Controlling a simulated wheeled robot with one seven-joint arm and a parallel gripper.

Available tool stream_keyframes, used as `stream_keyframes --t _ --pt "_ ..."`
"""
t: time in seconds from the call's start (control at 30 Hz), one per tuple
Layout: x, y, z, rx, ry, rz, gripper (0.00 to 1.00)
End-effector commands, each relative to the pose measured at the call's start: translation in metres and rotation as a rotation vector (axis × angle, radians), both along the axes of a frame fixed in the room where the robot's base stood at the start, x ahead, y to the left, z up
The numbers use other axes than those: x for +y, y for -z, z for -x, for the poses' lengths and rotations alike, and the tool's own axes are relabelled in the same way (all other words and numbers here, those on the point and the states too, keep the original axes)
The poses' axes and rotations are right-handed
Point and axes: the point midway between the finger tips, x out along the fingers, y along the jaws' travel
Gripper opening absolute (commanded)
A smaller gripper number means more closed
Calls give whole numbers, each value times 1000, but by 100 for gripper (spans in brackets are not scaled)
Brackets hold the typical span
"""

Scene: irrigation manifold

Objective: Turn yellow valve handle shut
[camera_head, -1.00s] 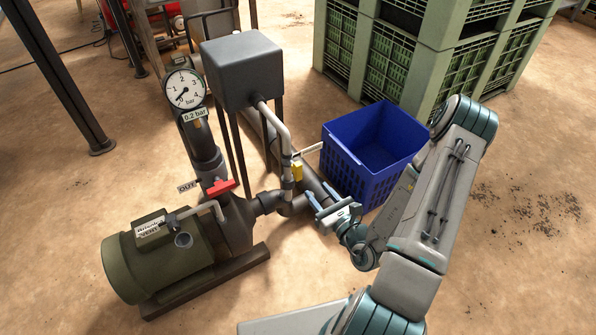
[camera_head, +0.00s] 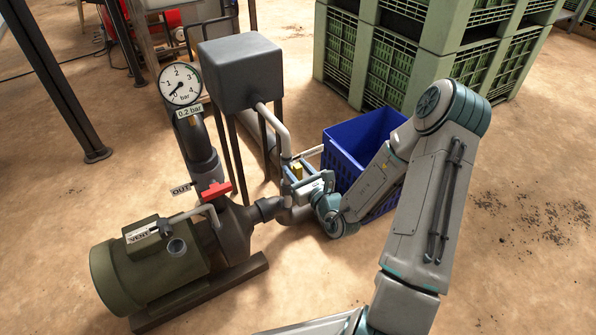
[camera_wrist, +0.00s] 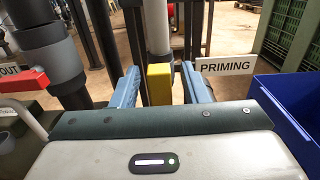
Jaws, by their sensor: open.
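The yellow valve handle (camera_wrist: 159,84) stands upright between the two blue fingers of my gripper (camera_wrist: 158,88) in the wrist view. The fingers are open, with a gap visible on each side of the handle. In the head view the yellow handle (camera_head: 297,171) shows as a small patch on the grey vertical pipe (camera_head: 285,137), partly hidden by my gripper (camera_head: 304,177). A "PRIMING" label (camera_wrist: 226,65) hangs just right of the handle in the wrist view.
A red handle (camera_head: 216,190) sits by the OUT pipe, left of my gripper. The green pump motor (camera_head: 140,268) stands at the lower left. A blue crate (camera_head: 352,178) stands close behind my arm. The gauge (camera_head: 181,85) stands above a "0.2 bar" label.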

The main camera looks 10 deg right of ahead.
Motion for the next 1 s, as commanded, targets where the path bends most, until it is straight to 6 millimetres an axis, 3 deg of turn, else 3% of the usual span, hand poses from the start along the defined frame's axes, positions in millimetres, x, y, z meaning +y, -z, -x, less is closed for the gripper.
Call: stream_keyframes --t 0.17,0.33,0.67,1.0 --pt "0 0 0 0 0 0 41" --pt "0 0 0 0 0 0 0" --pt "-1 -2 0 8 1 -22 0" --pt "-4 -5 0 71 1 -209 0"
